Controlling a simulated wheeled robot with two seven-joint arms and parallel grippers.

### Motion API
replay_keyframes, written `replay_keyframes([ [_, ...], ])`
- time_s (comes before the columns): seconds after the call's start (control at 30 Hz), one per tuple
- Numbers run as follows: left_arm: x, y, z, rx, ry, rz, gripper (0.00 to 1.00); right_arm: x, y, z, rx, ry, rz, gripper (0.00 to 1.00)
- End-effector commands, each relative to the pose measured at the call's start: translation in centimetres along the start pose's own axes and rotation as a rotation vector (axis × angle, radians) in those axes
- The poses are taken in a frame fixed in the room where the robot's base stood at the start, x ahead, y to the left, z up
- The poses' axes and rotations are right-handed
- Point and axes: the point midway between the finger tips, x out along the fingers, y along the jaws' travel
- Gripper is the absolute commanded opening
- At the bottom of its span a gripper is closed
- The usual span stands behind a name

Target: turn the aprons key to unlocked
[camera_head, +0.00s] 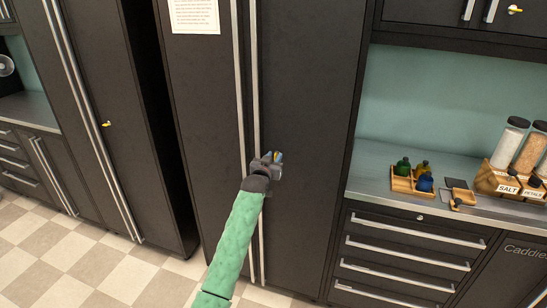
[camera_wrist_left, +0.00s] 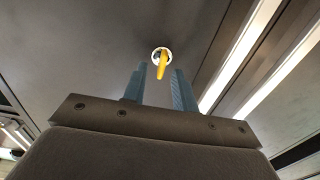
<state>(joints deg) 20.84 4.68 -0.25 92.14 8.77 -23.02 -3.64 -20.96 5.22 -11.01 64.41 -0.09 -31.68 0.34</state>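My left gripper (camera_head: 277,160) is at the front of a tall dark two-door cabinet (camera_head: 310,80), just right of its long vertical handles. In the left wrist view the two blue-grey fingers of the left gripper (camera_wrist_left: 158,88) stand apart with a gap between them. A yellow key (camera_wrist_left: 162,66) in a round white lock shows just past the fingertips, in line with the gap. The fingers do not appear closed on it. In the head view the key is mostly hidden by the gripper. I see no readable apron label. My right gripper is not in view.
A paper sheet (camera_head: 195,16) hangs on the cabinet's left door. Another tall cabinet with a yellow key (camera_head: 106,124) stands at left. The checkered floor (camera_head: 90,250) is clear.

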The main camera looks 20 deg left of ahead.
Motion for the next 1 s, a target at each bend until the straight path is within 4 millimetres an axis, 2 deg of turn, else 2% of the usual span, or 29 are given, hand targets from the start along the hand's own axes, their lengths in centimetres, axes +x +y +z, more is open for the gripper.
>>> replay_keyframes([
  [0.2,0.01,0.01,0.0,0.0,0.0,0.0,0.28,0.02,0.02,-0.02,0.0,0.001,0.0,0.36],
  [0.33,0.01,0.01,-0.01,0.0,0.0,0.0,0.03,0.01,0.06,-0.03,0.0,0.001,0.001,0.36],
  [0.37,0.0,0.01,-0.01,0.0,0.0,0.0,0.0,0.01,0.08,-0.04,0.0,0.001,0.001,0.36],
  [0.77,0.0,0.03,0.02,0.019,0.0,0.0,0.0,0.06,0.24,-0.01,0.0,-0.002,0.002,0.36],
  [1.0,0.03,0.11,0.07,0.128,0.0,-0.001,0.0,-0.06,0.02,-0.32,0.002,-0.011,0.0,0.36],
])
